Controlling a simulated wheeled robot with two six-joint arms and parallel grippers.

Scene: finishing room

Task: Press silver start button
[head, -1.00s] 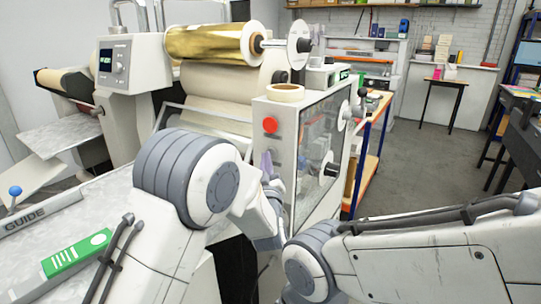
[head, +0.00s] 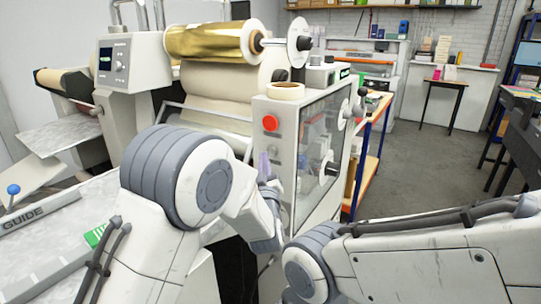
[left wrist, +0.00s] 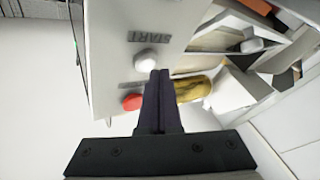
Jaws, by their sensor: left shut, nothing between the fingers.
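The silver button (left wrist: 145,60) shows in the left wrist view as a round, pale knob below an upside-down START label (left wrist: 150,37). A red button (left wrist: 132,102) sits lower on the same panel and also shows in the head view (head: 270,123). My left gripper (left wrist: 160,74) is shut and empty, its dark fingertips close beside the silver button, a little below and right of it in the wrist view. I cannot tell whether they touch the panel. In the head view the left fingers (head: 264,162) are in front of the panel, below the red button. My right gripper is out of view.
The panel belongs to a machine with a gold foil roll (head: 210,42) and a tape roll (head: 287,91) on top. A control box (head: 122,62) stands to its left. A worktop with a GUIDE bar (head: 35,213) lies left. Open floor (head: 415,165) is on the right.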

